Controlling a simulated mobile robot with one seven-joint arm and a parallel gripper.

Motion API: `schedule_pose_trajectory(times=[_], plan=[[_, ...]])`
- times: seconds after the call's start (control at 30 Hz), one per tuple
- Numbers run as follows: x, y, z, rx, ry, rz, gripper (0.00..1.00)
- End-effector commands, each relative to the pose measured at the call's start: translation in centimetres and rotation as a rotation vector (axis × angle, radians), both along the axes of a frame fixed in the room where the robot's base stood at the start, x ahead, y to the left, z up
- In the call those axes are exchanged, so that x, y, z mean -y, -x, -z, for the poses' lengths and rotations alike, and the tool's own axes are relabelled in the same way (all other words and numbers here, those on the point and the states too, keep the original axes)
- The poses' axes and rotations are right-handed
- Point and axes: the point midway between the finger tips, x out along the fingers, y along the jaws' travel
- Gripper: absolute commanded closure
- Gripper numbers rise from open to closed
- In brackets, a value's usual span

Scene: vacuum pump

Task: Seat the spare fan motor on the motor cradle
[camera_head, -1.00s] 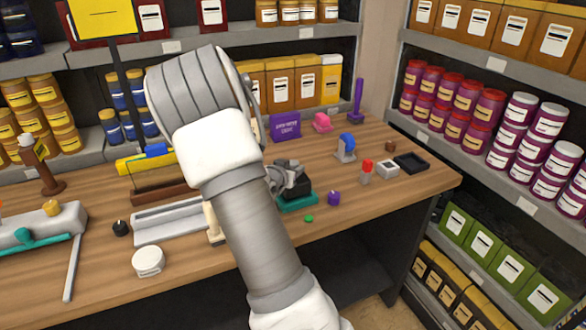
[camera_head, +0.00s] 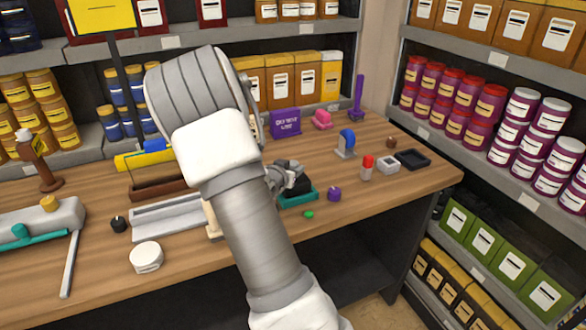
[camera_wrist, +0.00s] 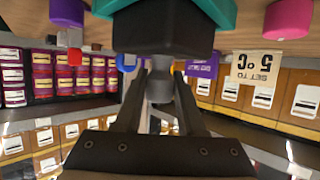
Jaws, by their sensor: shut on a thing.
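The motor is a black block (camera_head: 296,184) with a grey stub (camera_wrist: 159,88). It is at the middle of the table, at the teal cradle (camera_head: 300,198). In the wrist view the black block (camera_wrist: 163,28) fills the top centre, with teal (camera_wrist: 218,10) showing behind it. My gripper (camera_wrist: 158,92) is shut on the grey stub, one finger on each side. In the head view my gripper (camera_head: 278,178) is partly hidden by my forearm. The contact between block and cradle is hidden, so I cannot tell whether the block is fully down.
A green button (camera_head: 309,214) and a purple knob (camera_head: 334,194) lie close in front and right. A red-topped piece (camera_head: 367,168), a blue-topped stand (camera_head: 346,144) and a black tray (camera_head: 412,159) are further right. A grey tray (camera_head: 165,217) lies left. Bare table shows between them.

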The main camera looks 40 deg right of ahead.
Motion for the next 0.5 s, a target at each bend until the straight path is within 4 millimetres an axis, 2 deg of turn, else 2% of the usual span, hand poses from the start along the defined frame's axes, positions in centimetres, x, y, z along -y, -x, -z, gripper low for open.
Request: schedule_pose_trajectory(times=[0.5], plan=[[0.07, -0.07, 0.09, 0.004, 0.003, 0.001, 1.0]])
